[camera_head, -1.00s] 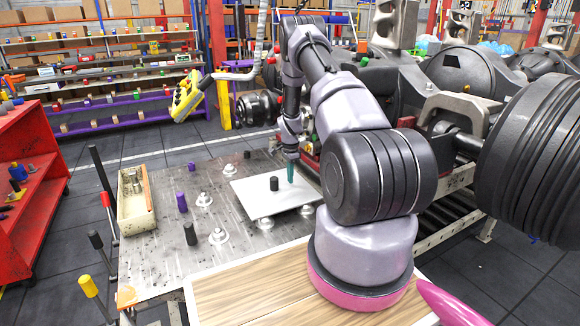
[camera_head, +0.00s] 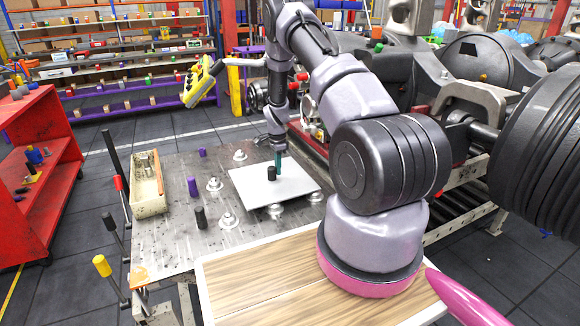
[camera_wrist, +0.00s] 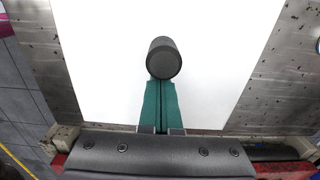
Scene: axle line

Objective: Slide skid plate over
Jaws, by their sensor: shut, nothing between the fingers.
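The white skid plate (camera_head: 292,190) lies over the steel worktable, with a dark upright knob (camera_head: 271,173) on top. My gripper (camera_head: 279,171) is lowered over the plate, just right of the knob. In the wrist view the green fingers (camera_wrist: 161,92) are shut together and empty, with their tips at the knob (camera_wrist: 164,58). They look in contact with its side, though the exact touch is hard to see. The plate (camera_wrist: 225,60) fills the middle of that view. The plate's near edge lies above two silver round mounts (camera_head: 275,210).
The worktable (camera_head: 170,236) carries silver mounts (camera_head: 228,220), a black peg (camera_head: 200,217), purple pegs (camera_head: 192,186) and a cream tray (camera_head: 147,185) at its left. Axle machinery (camera_head: 470,110) stands at the right. Steel surface left of the plate has several mounts and pegs.

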